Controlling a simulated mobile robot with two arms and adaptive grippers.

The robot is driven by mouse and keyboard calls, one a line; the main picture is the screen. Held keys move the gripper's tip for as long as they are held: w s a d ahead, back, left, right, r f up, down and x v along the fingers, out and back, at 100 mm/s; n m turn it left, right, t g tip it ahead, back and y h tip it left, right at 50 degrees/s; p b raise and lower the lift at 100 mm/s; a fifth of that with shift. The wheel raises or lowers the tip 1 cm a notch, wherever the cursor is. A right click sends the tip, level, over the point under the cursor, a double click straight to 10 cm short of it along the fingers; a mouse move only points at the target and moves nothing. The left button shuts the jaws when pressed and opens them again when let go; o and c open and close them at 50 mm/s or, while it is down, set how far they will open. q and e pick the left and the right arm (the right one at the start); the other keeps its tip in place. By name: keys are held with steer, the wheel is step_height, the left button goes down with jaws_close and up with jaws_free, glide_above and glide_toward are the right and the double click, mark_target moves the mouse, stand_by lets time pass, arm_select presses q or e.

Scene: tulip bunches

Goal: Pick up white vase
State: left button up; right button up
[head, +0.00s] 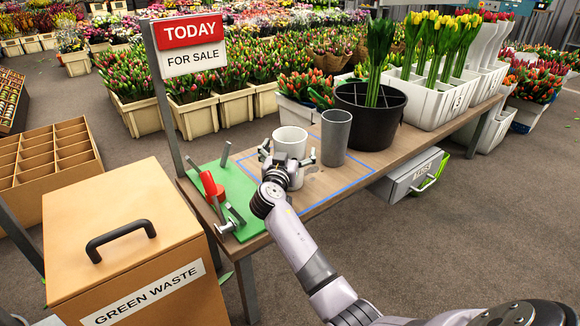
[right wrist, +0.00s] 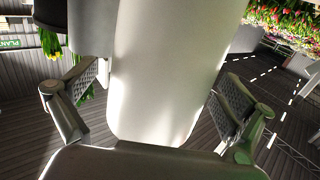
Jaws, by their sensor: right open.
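The white vase (head: 290,138) stands upright on the wooden bench, inside the blue outlined area, to the left of a grey vase (head: 335,137). My right gripper (head: 287,157) is at the near side of the white vase, its fingers spread to either side of it. In the right wrist view the white vase (right wrist: 165,70) fills the space between the two open fingers (right wrist: 160,95). Small gaps seem to show beside the pads; I cannot tell whether either touches. The lower front of the vase is hidden by the gripper in the head view. My left gripper is not in view.
A black bucket (head: 360,104) with green stems stands behind the grey vase. White crates (head: 432,104) of tulips are to its right. The green waste box (head: 120,225) stands at front left.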

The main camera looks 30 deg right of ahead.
steer(key=shift+w+d, duration=0.2)
steer(key=shift+w, duration=0.05)
steer(key=shift+c, duration=0.4)
steer(key=c, duration=1.9)
steer(key=shift+r, duration=0.15)
steer(key=shift+c, duration=0.3)
